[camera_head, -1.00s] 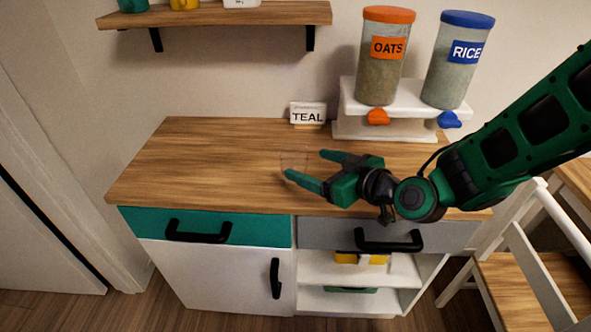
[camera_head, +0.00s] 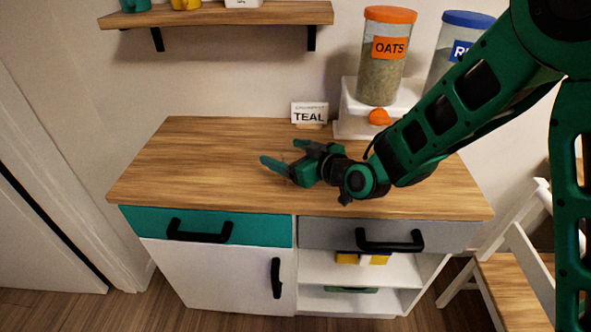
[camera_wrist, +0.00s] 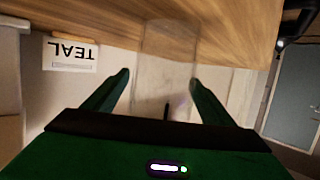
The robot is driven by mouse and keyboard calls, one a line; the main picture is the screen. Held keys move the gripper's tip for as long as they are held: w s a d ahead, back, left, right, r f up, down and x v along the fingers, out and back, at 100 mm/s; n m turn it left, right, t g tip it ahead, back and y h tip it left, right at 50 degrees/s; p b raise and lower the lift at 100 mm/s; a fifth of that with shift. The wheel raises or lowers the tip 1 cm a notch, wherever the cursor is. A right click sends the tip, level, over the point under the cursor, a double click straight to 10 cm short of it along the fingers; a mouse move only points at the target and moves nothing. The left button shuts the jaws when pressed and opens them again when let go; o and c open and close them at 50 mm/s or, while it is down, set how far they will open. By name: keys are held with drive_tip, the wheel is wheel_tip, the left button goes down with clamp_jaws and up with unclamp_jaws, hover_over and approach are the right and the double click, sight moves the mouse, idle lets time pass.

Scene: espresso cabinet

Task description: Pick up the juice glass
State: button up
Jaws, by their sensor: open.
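The juice glass (camera_wrist: 168,45) is clear and faint, standing on the wooden counter top. The wrist view is upside down and shows the glass between and just beyond my fingertips. My gripper (camera_head: 280,152) is open, low over the middle of the counter, with its fingers pointing left and toward the back in the head view. It also shows in the wrist view (camera_wrist: 159,78), with one finger on each side of the glass. I cannot tell whether either finger touches it. In the head view the glass is barely visible near the fingers.
A TEAL sign (camera_head: 310,113) stands at the counter's back, behind my gripper. An orange-lidded OATS jar (camera_head: 382,65) and a blue-lidded RICE jar (camera_head: 452,50) stand on a white stand (camera_head: 352,118) at right. The counter's left part (camera_head: 190,160) is clear.

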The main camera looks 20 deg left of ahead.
drive_tip(key=c, duration=1.3)
drive_tip(key=shift+w+r, duration=0.1)
drive_tip(key=shift+r, duration=0.05)
